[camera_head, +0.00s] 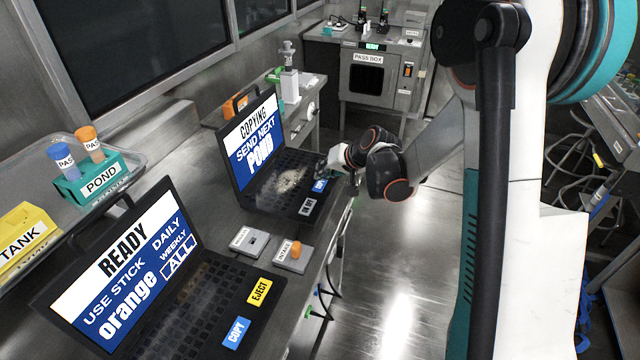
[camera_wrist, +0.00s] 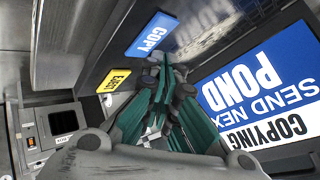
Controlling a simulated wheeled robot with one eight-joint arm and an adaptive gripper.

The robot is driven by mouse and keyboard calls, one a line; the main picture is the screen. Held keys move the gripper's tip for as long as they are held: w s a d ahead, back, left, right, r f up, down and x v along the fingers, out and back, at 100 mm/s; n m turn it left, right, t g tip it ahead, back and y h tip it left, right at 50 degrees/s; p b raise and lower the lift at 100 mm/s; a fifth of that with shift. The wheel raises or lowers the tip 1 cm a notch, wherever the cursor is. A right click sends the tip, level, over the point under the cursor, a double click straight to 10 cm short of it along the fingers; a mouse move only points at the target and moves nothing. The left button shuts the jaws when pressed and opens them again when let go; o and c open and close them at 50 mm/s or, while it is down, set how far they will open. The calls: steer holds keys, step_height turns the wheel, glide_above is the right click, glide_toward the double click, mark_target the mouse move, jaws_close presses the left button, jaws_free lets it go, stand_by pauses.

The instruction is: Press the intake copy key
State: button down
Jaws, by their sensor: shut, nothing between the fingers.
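The far laptop's screen (camera_head: 255,140) reads COPYING, SEND NEXT POND; it shows upside down in the wrist view (camera_wrist: 262,85). Its blue COPY key (camera_head: 319,185) is at the keyboard's right edge, and also shows in the wrist view (camera_wrist: 150,35). My gripper (camera_head: 325,168) is shut and empty, its dark green fingertips (camera_wrist: 163,68) close to the COPY key; I cannot tell whether they touch. The near laptop (camera_head: 125,265) reads READY, USE STICK orange, with its own blue COPY key (camera_head: 236,332). A small box labelled INTAKE (camera_head: 293,258) holds an orange stick.
A yellow EJECT key (camera_wrist: 113,80) lies beside the far COPY key; the near laptop has another (camera_head: 259,291). A grey labelled box (camera_head: 249,241) sits between the laptops. A POND rack (camera_head: 95,185) with two capped tubes stands left. The pass box (camera_head: 370,75) is at the back.

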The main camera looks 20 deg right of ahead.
mark_target(323, 184)
steer(key=shift+r+p, duration=1.6)
steer(key=shift+r, duration=0.9)
steer(key=s+a+r+n+h, duration=0.1)
steer(key=s+a+r+h, duration=0.1)
steer(key=s+r, duration=1.2)
steer(key=s+d+f+n+h, duration=0.1)
steer(key=s+n+h, duration=0.1)
steer(key=s, duration=1.8)
steer(key=shift+g+h, duration=0.3)
steer(key=shift+g, duration=0.1)
